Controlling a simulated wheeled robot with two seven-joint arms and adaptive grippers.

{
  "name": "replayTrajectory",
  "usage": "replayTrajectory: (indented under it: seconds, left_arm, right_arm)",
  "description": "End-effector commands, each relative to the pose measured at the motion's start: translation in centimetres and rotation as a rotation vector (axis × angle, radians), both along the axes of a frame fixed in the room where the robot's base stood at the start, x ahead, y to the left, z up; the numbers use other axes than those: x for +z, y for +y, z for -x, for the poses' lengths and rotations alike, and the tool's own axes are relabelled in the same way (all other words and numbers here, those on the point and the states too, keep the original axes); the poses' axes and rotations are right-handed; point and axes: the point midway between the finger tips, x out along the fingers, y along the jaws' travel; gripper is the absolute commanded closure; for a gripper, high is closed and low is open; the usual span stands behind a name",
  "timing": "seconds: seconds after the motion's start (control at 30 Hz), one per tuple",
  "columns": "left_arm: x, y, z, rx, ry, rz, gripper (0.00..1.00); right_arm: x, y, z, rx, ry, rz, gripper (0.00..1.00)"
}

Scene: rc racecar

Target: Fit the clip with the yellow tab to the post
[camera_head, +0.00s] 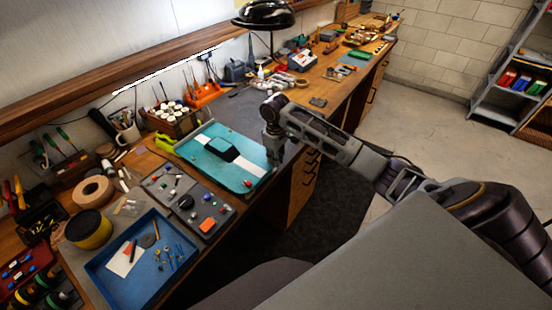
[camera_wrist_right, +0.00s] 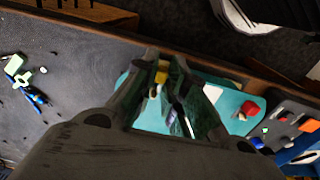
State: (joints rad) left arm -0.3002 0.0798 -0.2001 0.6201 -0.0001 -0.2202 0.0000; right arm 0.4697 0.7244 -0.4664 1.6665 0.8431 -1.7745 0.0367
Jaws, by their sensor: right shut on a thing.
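My right gripper (camera_head: 273,150) is over the right end of the teal car body (camera_head: 240,178), which has a white stripe and a dark cockpit. In the right wrist view my right gripper (camera_wrist_right: 165,72) is shut on a small clip, whose yellow tab (camera_wrist_right: 161,77) shows between the fingertips. The rest of the clip is mostly hidden by the fingers. The teal body (camera_wrist_right: 230,100) lies below and beyond the fingers in that view. I cannot make out the post in either view. My left gripper is not in view.
A grey parts mat (camera_head: 160,186) with small red and dark parts lies left of the car. A blue tray (camera_head: 112,284) with loose pieces is at the front left. A bottle rack (camera_head: 168,122) and an orange holder (camera_head: 203,95) stand behind. The bench's front edge is close to the gripper.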

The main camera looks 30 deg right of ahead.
Motion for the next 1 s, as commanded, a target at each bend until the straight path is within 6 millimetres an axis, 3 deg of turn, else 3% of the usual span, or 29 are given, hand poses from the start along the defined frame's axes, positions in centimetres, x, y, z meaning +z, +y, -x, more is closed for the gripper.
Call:
replayTrajectory:
  seconds: [1.0]
  left_arm:
    - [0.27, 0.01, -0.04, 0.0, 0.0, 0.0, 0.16]
  right_arm:
    - [-0.06, 0.38, -0.85, 0.001, 0.0, -0.001, 1.0]
